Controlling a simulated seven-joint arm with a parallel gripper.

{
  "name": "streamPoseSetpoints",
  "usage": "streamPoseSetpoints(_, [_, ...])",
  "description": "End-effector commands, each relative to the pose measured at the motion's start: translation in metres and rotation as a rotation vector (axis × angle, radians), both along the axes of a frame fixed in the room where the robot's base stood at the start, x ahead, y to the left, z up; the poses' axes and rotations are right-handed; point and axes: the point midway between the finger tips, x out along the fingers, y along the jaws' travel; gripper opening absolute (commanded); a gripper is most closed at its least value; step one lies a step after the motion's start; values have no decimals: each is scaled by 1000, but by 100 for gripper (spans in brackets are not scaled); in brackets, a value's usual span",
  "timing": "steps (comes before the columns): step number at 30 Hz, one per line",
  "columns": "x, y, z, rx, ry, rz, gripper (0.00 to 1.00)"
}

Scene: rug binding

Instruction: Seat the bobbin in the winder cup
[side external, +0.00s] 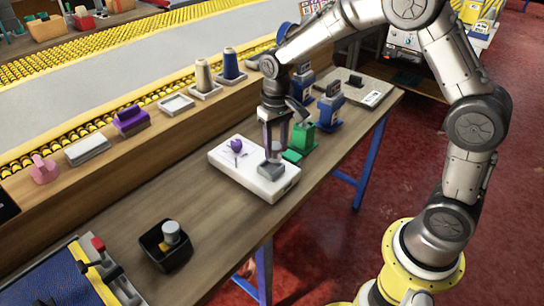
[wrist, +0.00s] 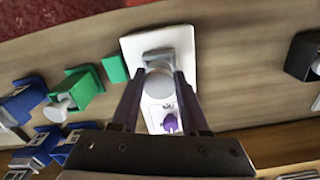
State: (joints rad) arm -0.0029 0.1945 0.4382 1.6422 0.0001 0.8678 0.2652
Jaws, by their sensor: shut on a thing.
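The white winder (side external: 250,180), with a purple knob (side external: 236,146) on top, sits on the wooden bench. Its grey cup (side external: 270,171) is at the right end of its top. My gripper (side external: 275,147) points down over the cup. It is shut on a pale grey bobbin (wrist: 158,85), which shows between the fingertips in the wrist view. The bobbin lines up closely with the cup (wrist: 158,56); the fingers partly hide it in the side view. I cannot tell whether its lower end is inside the cup or just above it.
A green block (side external: 299,145) stands close to the right of the winder, with blue devices (side external: 329,108) behind it. A black bin (side external: 165,248) holding a grey cylindrical piece (side external: 171,232) stands at the front left. Bare bench lies between bin and winder.

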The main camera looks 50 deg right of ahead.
Motion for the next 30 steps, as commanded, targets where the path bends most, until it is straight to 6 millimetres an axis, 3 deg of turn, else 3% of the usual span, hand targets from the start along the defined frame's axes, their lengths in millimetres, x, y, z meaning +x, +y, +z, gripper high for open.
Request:
streamPoseSetpoints(8, [14,0,-17,0,0,0,0])
streamPoseSetpoints(14, [12,0,-44,1,2,0,0])
streamPoseSetpoints(26, [13,0,-48,0,-1,0,0])
streamPoseSetpoints(27, [13,0,-49,0,-2,0,48])
streamPoseSetpoints(30, [13,0,-48,1,-1,0,66])
